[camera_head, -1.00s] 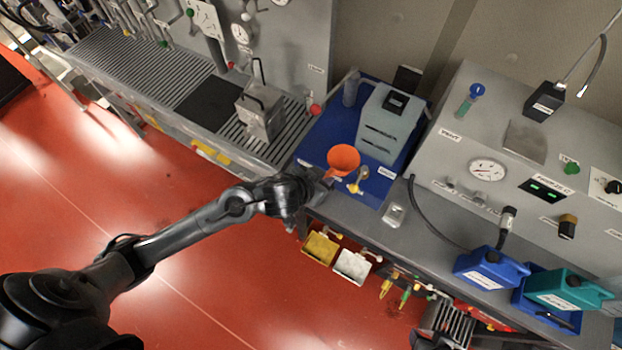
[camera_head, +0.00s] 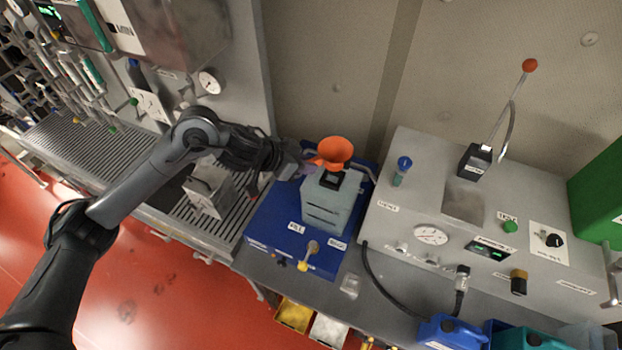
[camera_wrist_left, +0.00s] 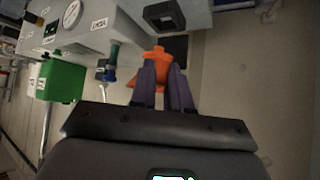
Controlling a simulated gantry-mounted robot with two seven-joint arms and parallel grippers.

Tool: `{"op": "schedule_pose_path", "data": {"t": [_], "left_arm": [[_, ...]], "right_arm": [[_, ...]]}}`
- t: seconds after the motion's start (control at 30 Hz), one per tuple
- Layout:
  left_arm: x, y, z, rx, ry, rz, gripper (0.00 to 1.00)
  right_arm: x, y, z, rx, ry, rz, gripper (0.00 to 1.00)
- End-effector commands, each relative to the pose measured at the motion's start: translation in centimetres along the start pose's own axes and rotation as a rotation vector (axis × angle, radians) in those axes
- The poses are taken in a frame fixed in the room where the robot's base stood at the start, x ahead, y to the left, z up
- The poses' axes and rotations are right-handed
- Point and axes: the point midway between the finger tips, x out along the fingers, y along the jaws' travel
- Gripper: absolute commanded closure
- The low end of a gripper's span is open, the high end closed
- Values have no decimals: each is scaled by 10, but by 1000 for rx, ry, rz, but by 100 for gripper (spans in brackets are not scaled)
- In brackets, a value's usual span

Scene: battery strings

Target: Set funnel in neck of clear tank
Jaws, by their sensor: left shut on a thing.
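My left gripper (camera_head: 312,162) is shut on the orange funnel (camera_head: 334,152), holding it from the left. The funnel's wide mouth faces up in the head view. The funnel is not in the neck. My right gripper is not in view.
A metal box (camera_head: 208,193) stands on the slats. A blue jug (camera_head: 448,331) is at the bottom right.

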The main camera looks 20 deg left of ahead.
Motion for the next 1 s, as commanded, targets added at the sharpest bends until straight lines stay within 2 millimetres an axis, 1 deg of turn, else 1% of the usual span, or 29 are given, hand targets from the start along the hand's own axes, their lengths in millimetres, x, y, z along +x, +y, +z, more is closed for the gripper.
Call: {"op": "schedule_pose_path", "data": {"t": [0.17, 0.67, 1.0], "left_arm": [[-6, -4, -5, -1, 1, -4, 100], [-7, -4, -4, -2, -3, -3, 100], [3, -4, 6, -3, -4, -2, 100]], "right_arm": [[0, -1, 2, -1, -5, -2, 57], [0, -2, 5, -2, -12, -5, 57], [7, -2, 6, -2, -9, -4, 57]]}}
